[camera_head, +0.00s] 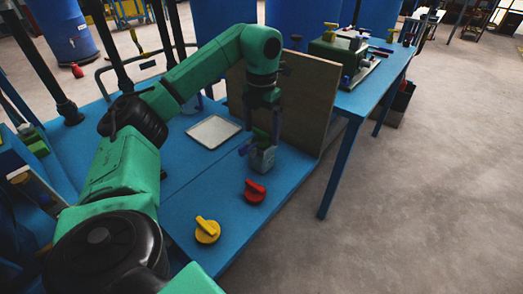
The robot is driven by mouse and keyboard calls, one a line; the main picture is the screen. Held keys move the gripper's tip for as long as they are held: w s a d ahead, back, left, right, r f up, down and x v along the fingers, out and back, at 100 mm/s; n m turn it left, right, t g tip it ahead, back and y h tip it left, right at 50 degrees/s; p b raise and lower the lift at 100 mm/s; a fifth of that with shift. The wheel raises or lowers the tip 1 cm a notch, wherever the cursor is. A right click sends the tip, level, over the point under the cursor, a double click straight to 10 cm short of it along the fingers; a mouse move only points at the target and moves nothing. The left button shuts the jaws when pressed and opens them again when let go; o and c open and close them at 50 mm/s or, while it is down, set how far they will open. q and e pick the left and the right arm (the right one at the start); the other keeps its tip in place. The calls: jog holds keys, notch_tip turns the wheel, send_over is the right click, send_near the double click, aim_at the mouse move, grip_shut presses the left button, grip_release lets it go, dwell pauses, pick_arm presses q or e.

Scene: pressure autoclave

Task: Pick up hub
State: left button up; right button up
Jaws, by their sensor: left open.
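My left arm is green and black and reaches in from the left. It bends down over the blue table (185,195). My left gripper (261,143) points down and is open. Its fingertips are at a small grey block-like piece (264,160) near the table's right side, in front of an upright board. This grey piece may be the hub, but I cannot tell for sure. The fingers partly hide its top, and I cannot tell if they touch it. A red knob (255,191) and a yellow knob (207,230) lie nearer on the table. My right gripper is not in view.
A pale square tray (213,131) lies left of the gripper. The upright brown board (305,100) stands close behind it. A second blue table (372,85) at the right bears a green device (338,52). Blue barrels stand behind. The floor at the right is clear.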

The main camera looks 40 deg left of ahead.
aim_at(262, 152)
pick_arm(q)
notch_tip(262, 152, down, 8)
jog(key=shift+s+f+b, duration=0.1)
jog(key=shift+f+b, duration=0.1)
jog(key=shift+b, duration=0.95)
jog(key=shift+d+r, duration=0.1)
grip_shut()
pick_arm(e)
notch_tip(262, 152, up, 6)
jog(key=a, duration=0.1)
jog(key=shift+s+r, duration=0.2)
